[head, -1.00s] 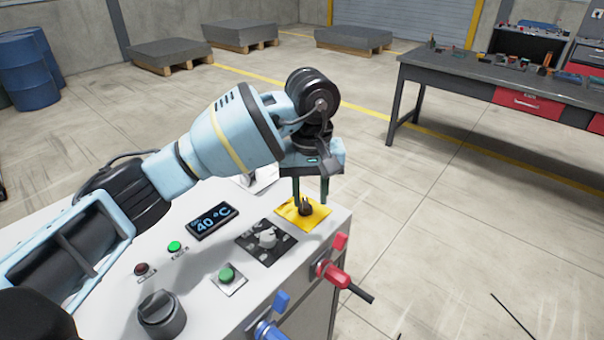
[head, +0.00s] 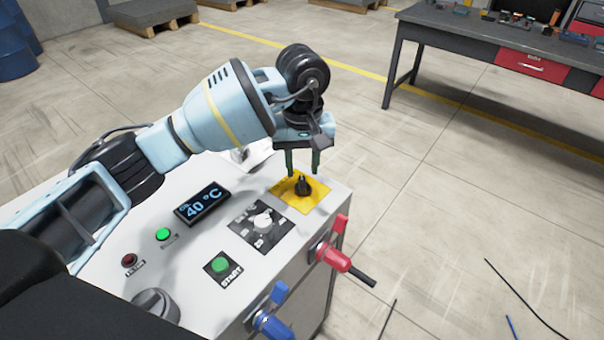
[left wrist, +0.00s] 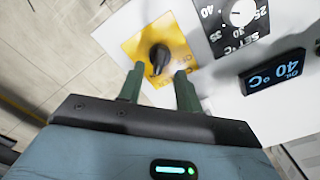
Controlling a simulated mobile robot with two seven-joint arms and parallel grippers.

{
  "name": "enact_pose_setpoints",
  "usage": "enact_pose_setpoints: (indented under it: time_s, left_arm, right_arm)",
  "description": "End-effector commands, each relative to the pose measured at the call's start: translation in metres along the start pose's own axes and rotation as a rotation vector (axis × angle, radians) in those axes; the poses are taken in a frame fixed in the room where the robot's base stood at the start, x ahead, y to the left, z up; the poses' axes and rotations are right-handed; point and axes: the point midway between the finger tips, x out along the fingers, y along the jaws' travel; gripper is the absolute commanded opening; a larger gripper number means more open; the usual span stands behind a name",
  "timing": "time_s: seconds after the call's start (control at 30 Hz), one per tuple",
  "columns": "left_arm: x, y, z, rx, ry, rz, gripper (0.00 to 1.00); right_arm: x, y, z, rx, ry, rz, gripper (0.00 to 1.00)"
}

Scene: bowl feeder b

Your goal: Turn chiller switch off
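The chiller's black rotary switch (head: 303,186) sits on a yellow plate (head: 318,193) at the far right corner of the white panel. In the left wrist view the black switch (left wrist: 159,58) shows on the yellow plate (left wrist: 143,40), just beyond my fingertips. My left gripper (head: 302,172) is open above the switch, its two green fingers apart with nothing between them. In the left wrist view the left gripper (left wrist: 157,82) points at the switch without clearly touching it. My right gripper is not in view.
The panel (head: 188,262) also carries a 40 °C display (head: 202,204), a temperature dial (head: 264,221), a green start button (head: 220,265), and red (head: 333,258) and blue (head: 272,325) valves on its front side. A workbench (head: 470,40) stands at the back right. The floor between is mostly clear.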

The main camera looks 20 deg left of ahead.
Motion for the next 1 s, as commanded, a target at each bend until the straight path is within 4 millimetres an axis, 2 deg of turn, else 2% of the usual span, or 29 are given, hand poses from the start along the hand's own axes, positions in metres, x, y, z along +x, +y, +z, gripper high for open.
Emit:
enact_pose_setpoints:
  time_s: [0.1,0.3,0.6,0.63,0.9,1.0]
  left_arm:
    - [0.017,0.0,0.001,0.001,-0.001,0.001,0.35]
    - [0.033,0.001,0.0,0.001,0.0,0.002,0.35]
    - [0.036,0.0,0.0,0.001,0.001,0.001,0.35]
    - [0.036,0.0,0.0,0.001,0.001,0.001,0.33]
    - [0.036,0.0,0.0,0.001,0.001,0.001,0.0]
    - [0.036,0.0,0.0,0.001,0.001,0.001,0.0]
  right_arm:
    - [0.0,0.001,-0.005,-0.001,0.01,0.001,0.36]
    - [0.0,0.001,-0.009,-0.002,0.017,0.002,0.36]
    - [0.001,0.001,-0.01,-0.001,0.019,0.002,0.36]
    - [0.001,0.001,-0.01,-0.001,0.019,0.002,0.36]
    - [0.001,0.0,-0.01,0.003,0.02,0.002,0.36]
    - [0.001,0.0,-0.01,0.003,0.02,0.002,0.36]
